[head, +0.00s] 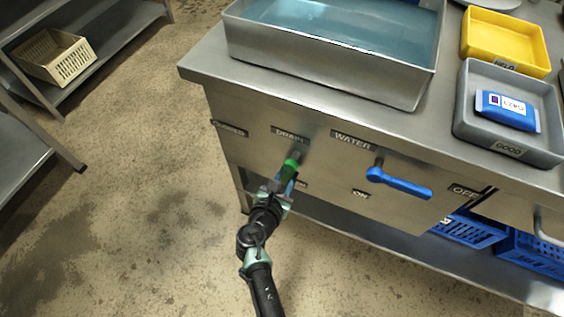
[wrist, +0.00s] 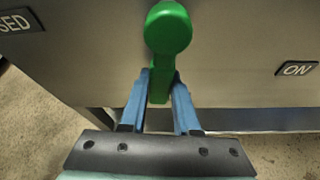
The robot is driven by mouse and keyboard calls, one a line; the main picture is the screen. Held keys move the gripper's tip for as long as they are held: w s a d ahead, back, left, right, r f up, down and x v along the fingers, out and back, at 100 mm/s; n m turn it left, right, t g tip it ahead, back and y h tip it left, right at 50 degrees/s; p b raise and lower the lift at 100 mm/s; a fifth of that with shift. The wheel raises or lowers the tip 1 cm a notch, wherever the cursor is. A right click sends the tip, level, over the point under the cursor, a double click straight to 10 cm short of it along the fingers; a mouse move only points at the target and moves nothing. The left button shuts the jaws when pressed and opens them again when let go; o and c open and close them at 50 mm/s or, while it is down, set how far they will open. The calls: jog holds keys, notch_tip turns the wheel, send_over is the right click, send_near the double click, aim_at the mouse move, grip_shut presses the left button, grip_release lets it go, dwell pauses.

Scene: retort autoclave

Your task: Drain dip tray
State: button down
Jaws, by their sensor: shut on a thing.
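The dip tray (head: 330,66) is a steel basin on the bench top, holding blue-green water. The green drain lever (head: 291,165) is on the bench front under the DRAIN label (head: 289,135). It points downward from its pivot. In the wrist view the green lever (wrist: 168,35) hangs down between my blue fingers. My gripper (head: 282,186) is shut on the lever's lower part; it also shows in the wrist view (wrist: 162,88). The blue water lever (head: 400,182) points right, toward the OFF label (head: 464,191).
A yellow tray (head: 530,42) and a grey GOOD tray (head: 470,128) holding a blue-and-white pouch (head: 508,110) stand right of the basin. Blue crates (head: 468,231) sit on the shelf below. A cream basket (head: 68,62) is on a rack at left. The floor between is clear.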

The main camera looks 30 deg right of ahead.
jog(key=shift+s+d+f+n+g+p, duration=0.1)
jog(key=shift+s+d+n+g+p, duration=0.2)
jog(key=shift+s+n+g+p, duration=0.15)
jog(key=shift+h, duration=0.3)
jog(key=c, duration=0.6)
grip_release()
jog(key=shift+c, duration=0.2)
jog(key=p+v, duration=0.4)
jog(key=v, duration=0.9)
jog(key=shift+d, duration=0.1)
